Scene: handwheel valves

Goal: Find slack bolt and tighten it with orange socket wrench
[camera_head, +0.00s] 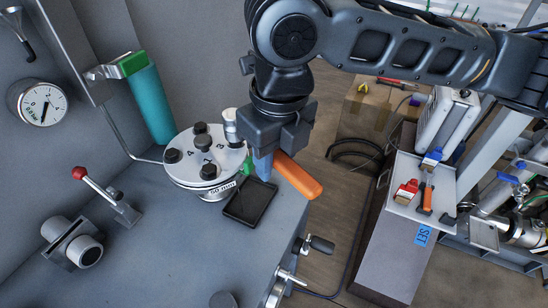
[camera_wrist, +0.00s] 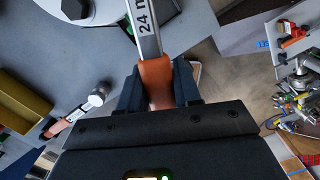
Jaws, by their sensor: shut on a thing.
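A round white flange plate (camera_head: 190,155) with printed numbers and several dark bolts (camera_head: 208,172) stands on the grey bench. I cannot tell which bolt is slack. My gripper (camera_head: 263,165) is just right of the plate, shut on the orange handle of the socket wrench (camera_head: 298,178). In the wrist view, the orange grip (camera_wrist: 156,80) sits between the fingers of my gripper (camera_wrist: 158,95). Its metal shaft, marked "24", runs up beside the plate (camera_wrist: 105,12). A dark bolt (camera_wrist: 75,8) shows on the plate there. The wrench's socket end is out of the wrist view.
A teal cylinder (camera_head: 148,102), a red-knobbed lever (camera_head: 100,187) and a pressure gauge (camera_head: 38,103) are to the left. A side tray (camera_head: 422,200) holds tools at right. The bench front is fairly clear.

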